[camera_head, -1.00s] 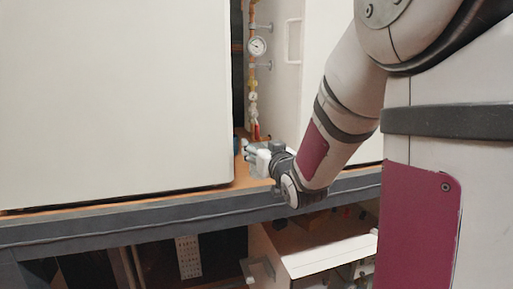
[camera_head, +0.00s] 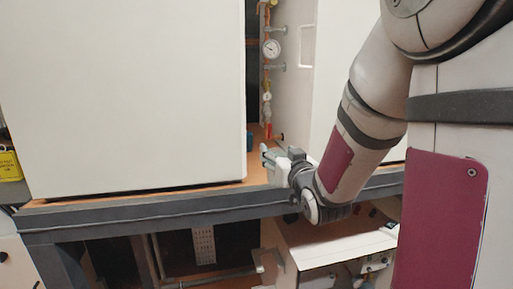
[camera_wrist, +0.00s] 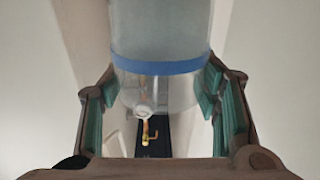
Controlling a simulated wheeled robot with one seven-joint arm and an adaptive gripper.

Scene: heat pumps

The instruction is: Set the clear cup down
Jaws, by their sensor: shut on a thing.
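The clear cup (camera_wrist: 160,92) shows in the wrist view, see-through with a blue band around it. My gripper (camera_wrist: 160,100) is shut on it, with a green-padded finger on each side of the cup. In the head view my gripper (camera_head: 272,160) is at the front of the gap between two large white cabinets, by the orange shelf top. The cup is too small to make out clearly there. I cannot tell whether its base touches any surface.
A large white cabinet (camera_head: 130,95) stands left of my gripper, and another (camera_head: 340,70) stands to the right. A pipe with a round gauge (camera_head: 271,48) rises behind the gap. The shelf's grey front edge (camera_head: 140,212) runs below. A white unit (camera_head: 325,238) sits underneath.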

